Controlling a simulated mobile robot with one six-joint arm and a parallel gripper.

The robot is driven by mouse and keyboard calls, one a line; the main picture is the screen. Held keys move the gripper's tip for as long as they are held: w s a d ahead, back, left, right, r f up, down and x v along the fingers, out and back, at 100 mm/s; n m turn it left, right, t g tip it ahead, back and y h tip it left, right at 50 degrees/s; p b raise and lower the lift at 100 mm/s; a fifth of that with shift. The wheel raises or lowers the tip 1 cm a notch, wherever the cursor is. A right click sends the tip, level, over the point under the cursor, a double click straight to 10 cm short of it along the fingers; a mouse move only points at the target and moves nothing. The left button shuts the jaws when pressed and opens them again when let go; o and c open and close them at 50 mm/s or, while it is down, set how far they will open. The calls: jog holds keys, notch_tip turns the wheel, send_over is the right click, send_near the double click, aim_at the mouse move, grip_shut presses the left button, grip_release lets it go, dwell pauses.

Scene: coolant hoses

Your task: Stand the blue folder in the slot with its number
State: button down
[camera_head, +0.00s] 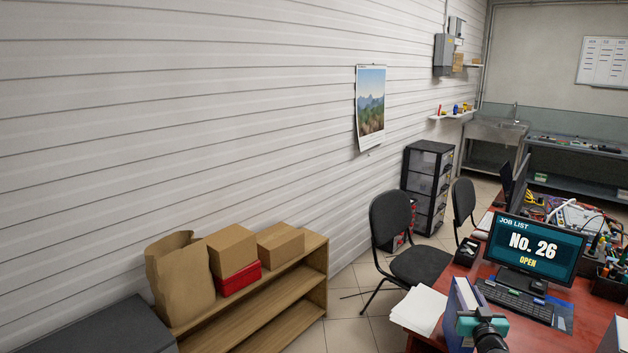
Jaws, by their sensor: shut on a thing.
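The blue folder (462,300) stands upright at the bottom of the head view, with a blue edge and a pale side showing. My gripper (480,322), teal with a dark wrist, is in front of it and shut on it. Its fingertips and the folder's lower part are hidden or cut off by the frame edge. A monitor (533,246) on the red desk reads "JOB LIST, No. 26, OPEN". No numbered slot can be made out, and no number is readable on the folder.
The red desk (483,270) holds loose papers (420,308), a keyboard (515,300) and tools. A white object with a blue edge (613,338) is cut off at bottom right. A wooden shelf (315,262) with boxes stands along the wall.

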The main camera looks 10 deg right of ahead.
jog(key=w+a+f+n+y+b, duration=0.1)
jog(key=w+a+n+y, duration=0.25)
jog(key=a, duration=0.65)
jog(key=w+a+n+y+b, duration=0.15)
jog(key=w+a+y, duration=0.25)
jog(key=a, duration=0.5)
jog(key=w+a+f+n+y+b, duration=0.1)
jog(key=w+a+n+y, duration=0.25)
jog(key=a, duration=0.65)
jog(key=s+a+f+n+g+y, duration=0.1)
jog(key=s+a+n+g+y, duration=0.1)
jog(key=a+y, duration=0.3)
jog(key=s+a+f+n+g+y+b, duration=0.1)
jog(key=s+a+n+g+y, duration=0.2)
jog(key=a, duration=0.9)
jog(key=shift+s+a+n+g+y, duration=0.15)
jog(key=shift+s+n+g+y, duration=0.15)
jog(key=shift+n+g+y, duration=0.65)
jog(key=shift+t, duration=0.25)
